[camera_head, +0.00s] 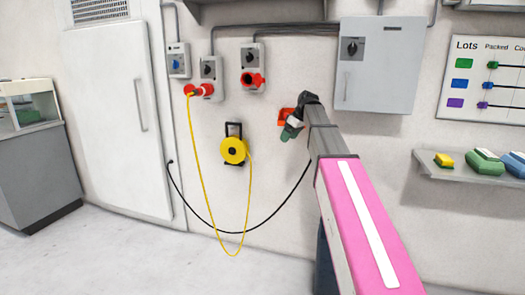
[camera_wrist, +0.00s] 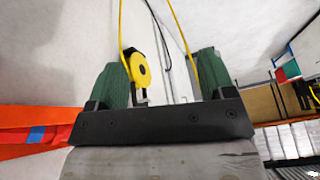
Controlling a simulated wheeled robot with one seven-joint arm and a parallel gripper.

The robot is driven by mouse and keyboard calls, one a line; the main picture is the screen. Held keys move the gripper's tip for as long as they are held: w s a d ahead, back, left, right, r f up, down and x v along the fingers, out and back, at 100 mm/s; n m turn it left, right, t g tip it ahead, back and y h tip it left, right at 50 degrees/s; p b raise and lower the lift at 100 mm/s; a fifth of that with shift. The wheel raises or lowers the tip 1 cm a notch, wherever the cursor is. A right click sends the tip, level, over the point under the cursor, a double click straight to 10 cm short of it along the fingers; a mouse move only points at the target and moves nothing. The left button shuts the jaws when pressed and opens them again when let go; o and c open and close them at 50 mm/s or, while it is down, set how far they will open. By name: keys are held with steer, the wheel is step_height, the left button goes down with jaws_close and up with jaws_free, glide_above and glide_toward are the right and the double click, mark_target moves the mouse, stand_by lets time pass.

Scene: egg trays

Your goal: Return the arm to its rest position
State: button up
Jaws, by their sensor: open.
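My gripper (camera_head: 292,128) is at the end of my outstretched arm, in front of the white wall in the head view. It is seen small and from behind there. In the wrist view its two green fingers (camera_wrist: 161,72) stand well apart, and nothing is held between them. A yellow cable reel (camera_wrist: 139,68) shows beyond the gap, near the left finger. In the head view the same yellow reel (camera_head: 233,150) hangs on the wall left of my gripper, apart from it.
An orange-red item (camera_head: 285,115) is by my gripper. A grey wall cabinet (camera_head: 385,85) and a shelf (camera_head: 450,178) with colored boxes are at right. The floor at left is clear.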

steer(key=s+d+f+m+h, duration=0.15)
steer(key=s+f, duration=0.25)
steer(key=f, duration=0.4)
steer(key=s+d+f+m, duration=0.1)
steer(key=s+f+m, duration=0.25)
steer(key=f, duration=0.55)
steer(key=s+d+f+m+h, duration=0.1)
steer(key=s+f, duration=0.4)
steer(key=f, duration=0.3)
steer(key=s+d+f+m+g+h, duration=0.1)
steer(key=s+d+f+m, duration=0.1)
steer(key=s+f, duration=0.6)
steer(key=s+d+f+m+h, duration=0.1)
steer(key=s+f+m, duration=0.2)
steer(key=s+f, duration=0.5)
steer(key=shift+s+d+g, duration=0.25)
steer(key=shift+d+g, duration=0.15)
steer(key=shift+c, duration=0.3)
